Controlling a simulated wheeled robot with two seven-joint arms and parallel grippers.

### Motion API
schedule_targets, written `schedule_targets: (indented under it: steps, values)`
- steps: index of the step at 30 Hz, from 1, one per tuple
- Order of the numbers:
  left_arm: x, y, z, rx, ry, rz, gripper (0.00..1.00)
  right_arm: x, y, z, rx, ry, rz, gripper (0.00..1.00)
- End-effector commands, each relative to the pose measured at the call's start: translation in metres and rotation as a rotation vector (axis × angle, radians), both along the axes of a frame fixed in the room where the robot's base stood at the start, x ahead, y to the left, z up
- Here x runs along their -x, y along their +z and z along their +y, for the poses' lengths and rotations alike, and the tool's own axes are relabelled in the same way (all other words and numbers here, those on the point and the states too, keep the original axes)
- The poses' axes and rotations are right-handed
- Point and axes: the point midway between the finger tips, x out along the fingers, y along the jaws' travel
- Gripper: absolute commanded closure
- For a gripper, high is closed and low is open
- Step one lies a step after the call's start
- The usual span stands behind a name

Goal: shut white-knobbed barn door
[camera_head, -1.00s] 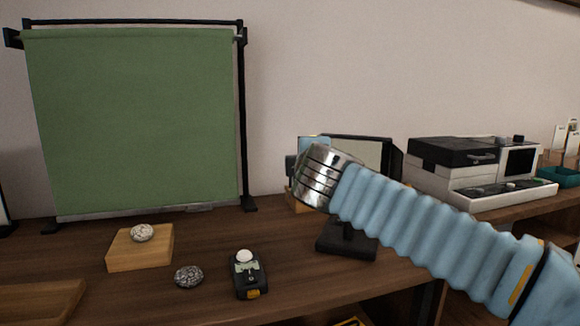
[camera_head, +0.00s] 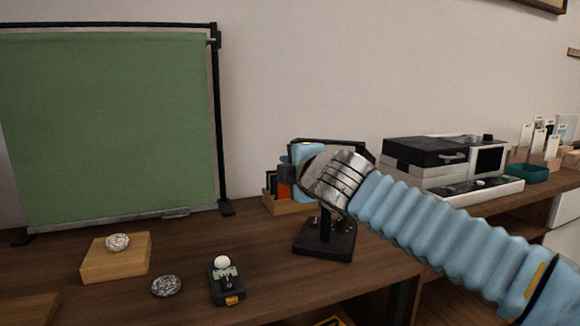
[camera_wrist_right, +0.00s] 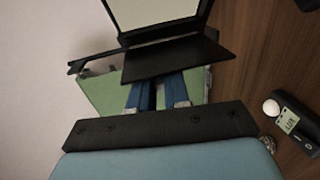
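The lamp panel (camera_head: 325,143), black-framed on a dark stand (camera_head: 324,241), is mostly hidden behind my right wrist in the head view. In the right wrist view its pale face (camera_wrist_right: 150,10) is at the top, with a black barn door flap (camera_wrist_right: 180,58) standing out below it. I cannot make out a white knob on any flap. My right gripper (camera_wrist_right: 157,84) points toward this flap. Its two blue fingers are near each other, their tips partly covered by the flap, so contact and grip are unclear. My left gripper is not in view.
A green backdrop (camera_head: 110,130) stands at left. On the table are a wooden block (camera_head: 115,265) with a pale stone, a dark stone (camera_head: 166,286) and a light meter (camera_head: 227,284). A wooden holder (camera_head: 285,205) is close behind the lamp stand; a black-and-white machine (camera_head: 450,165) is at right.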

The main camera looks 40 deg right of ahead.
Motion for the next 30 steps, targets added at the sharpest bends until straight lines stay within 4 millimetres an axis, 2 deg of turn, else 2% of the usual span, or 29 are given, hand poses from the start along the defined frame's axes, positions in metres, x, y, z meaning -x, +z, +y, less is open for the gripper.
schedule_targets:
  steps: [1, 4, 12, 16, 30]
  values:
    - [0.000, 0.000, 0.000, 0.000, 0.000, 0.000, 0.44, 0.000, 0.000, 0.000, 0.000, -0.001, 0.001, 0.76]
    - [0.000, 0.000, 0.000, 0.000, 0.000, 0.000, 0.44, 0.000, 0.000, 0.000, 0.000, -0.001, 0.001, 0.62]
    - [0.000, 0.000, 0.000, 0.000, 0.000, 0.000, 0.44, 0.001, 0.000, 0.000, 0.000, -0.001, 0.000, 0.62]
    - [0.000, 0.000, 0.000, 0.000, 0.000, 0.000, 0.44, 0.010, 0.002, 0.004, -0.002, -0.001, -0.002, 0.62]
    - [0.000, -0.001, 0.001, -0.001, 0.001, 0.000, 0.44, 0.105, 0.018, 0.043, 0.000, 0.000, -0.003, 0.62]
